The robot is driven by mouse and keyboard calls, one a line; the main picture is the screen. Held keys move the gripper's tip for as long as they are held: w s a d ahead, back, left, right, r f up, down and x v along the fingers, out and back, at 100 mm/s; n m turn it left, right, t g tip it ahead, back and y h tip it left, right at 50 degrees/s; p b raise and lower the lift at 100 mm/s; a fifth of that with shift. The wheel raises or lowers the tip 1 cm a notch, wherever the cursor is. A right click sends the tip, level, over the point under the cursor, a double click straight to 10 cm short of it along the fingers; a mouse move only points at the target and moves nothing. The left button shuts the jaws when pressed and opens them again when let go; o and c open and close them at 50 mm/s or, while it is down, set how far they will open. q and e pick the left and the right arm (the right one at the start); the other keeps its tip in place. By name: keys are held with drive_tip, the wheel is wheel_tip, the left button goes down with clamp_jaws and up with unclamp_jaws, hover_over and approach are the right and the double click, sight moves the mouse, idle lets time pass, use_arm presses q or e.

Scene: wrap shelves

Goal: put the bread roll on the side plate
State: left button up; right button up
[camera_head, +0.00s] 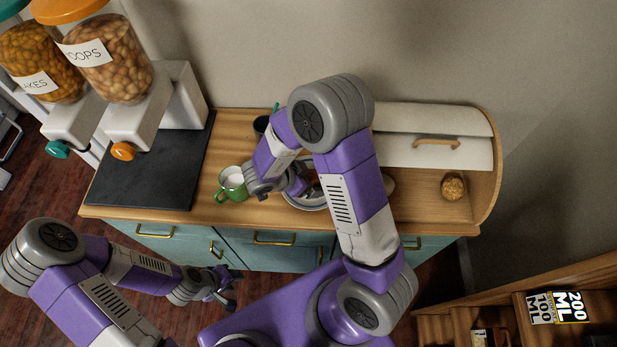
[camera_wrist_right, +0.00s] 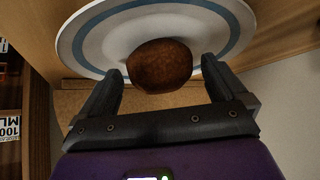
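A brown bread roll (camera_wrist_right: 160,66) sits over the white side plate with a blue ring (camera_wrist_right: 85,45) in the right wrist view. My right gripper (camera_wrist_right: 162,68) has its fingers apart on either side of the roll, with a visible gap at each side. In the head view the plate (camera_head: 305,205) is on the counter, largely covered by my right arm, and my right gripper (camera_head: 297,188) is over it. The roll is mostly hidden there. My left gripper (camera_head: 228,290) hangs low in front of the cabinet, away from the plate; its opening is unclear.
A green mug (camera_head: 232,184) stands just left of the plate, and a dark cup (camera_head: 261,126) behind. A bread box (camera_head: 480,150) at the right holds a seeded roll (camera_head: 453,188). A dark mat (camera_head: 150,175) and cereal dispensers (camera_head: 110,60) are at the left.

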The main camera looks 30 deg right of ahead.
drive_tip(key=shift+a+r, duration=0.15)
drive_tip(key=shift+r, duration=0.15)
drive_tip(key=p+v, duration=0.3)
drive_tip(key=v, duration=0.8)
drive_tip(key=shift+a+r, duration=0.2)
drive_tip(key=shift+a, duration=0.05)
drive_tip(key=shift+s+p, duration=0.1)
drive_tip(key=shift+p, duration=0.25)
